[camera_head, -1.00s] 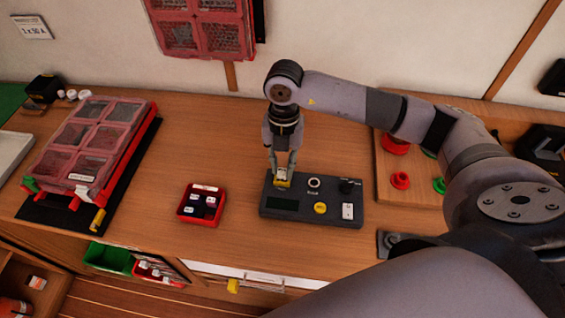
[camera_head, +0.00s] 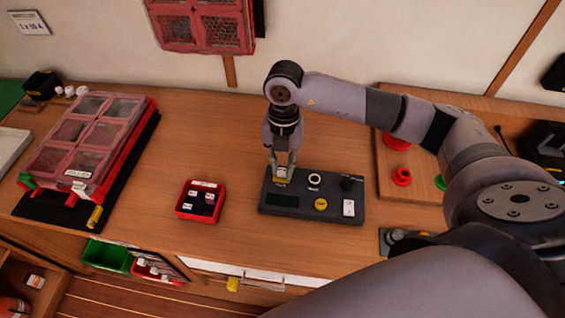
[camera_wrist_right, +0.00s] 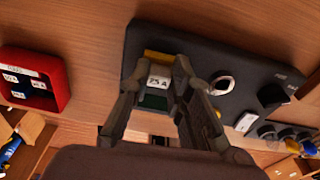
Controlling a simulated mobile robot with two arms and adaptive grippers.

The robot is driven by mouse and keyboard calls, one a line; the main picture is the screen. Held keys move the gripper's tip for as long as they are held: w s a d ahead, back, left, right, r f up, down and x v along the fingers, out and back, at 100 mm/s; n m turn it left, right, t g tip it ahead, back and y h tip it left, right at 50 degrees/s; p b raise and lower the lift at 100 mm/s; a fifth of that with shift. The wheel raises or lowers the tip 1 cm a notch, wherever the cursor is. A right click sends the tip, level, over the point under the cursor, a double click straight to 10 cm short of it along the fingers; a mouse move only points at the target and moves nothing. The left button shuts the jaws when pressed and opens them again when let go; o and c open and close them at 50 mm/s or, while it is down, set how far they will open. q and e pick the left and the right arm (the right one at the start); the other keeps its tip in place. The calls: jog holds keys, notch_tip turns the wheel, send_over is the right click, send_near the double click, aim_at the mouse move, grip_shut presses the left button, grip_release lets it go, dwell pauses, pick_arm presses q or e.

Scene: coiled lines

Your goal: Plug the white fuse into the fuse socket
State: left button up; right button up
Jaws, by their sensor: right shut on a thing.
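The white fuse (camera_wrist_right: 158,78), marked "25 A", sits between the fingers of my right gripper (camera_head: 282,170). It also shows in the right wrist view, where the gripper (camera_wrist_right: 155,95) is shut on it. The fuse socket is on the dark panel (camera_head: 330,212) at its upper left corner, with a yellow edge (camera_wrist_right: 158,57) beside the fuse. The fuse is at the socket, mostly hidden by the fingers in the head view; I cannot tell how deep it sits. My left gripper is not in view.
A red tray (camera_head: 180,214) with several small fuses stands left of the panel. A red lidded organizer (camera_head: 88,150) is at the far left. A wooden board (camera_head: 420,190) with red and green parts lies at the right.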

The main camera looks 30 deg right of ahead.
jog(key=o, duration=0.9)
jog(key=r, duration=0.8)
jog(key=w+r, duration=0.1)
jog(key=r, duration=0.3)
jog(key=shift+w+d, duration=0.1)
jog(key=shift+d, duration=0.3)
